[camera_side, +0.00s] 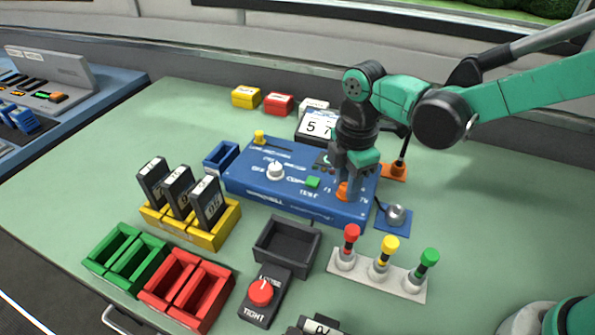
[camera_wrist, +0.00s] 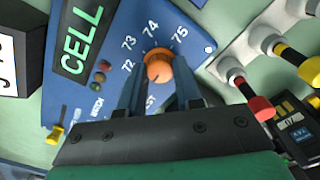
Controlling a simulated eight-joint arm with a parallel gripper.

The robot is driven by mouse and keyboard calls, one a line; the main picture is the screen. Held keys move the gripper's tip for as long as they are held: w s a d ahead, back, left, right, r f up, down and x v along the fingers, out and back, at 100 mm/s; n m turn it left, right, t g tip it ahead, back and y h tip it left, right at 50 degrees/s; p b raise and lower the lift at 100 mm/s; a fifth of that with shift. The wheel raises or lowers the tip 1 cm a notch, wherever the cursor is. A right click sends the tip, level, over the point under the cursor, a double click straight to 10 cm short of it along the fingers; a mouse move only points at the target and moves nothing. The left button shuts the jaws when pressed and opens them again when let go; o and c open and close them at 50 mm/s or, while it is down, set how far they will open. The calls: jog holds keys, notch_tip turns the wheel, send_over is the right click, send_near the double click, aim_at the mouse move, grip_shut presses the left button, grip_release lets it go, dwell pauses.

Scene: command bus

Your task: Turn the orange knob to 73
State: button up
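The orange knob (camera_wrist: 158,66) sits on the blue panel (camera_wrist: 88,100), beside a printed scale reading 72, 73, 74 and 75. I cannot read its pointer setting with certainty. In the side view the knob (camera_side: 343,193) is at the panel's right end, partly covered by my gripper (camera_side: 350,180). In the wrist view the two blue fingers of my gripper (camera_wrist: 159,72) lie on either side of the knob. They look closed against its sides, with no clear gap showing.
A display (camera_side: 320,125) stands behind the panel. Red, yellow and green plungers on a white base (camera_side: 345,262) stand in front at right. A black tray (camera_side: 287,245) is in front of the panel.

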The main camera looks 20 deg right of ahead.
grip_shut()
jog(key=m, duration=0.3)
jog(key=shift+m, duration=0.4)
jog(key=m, duration=1)
jog(key=shift+m, duration=1.9)
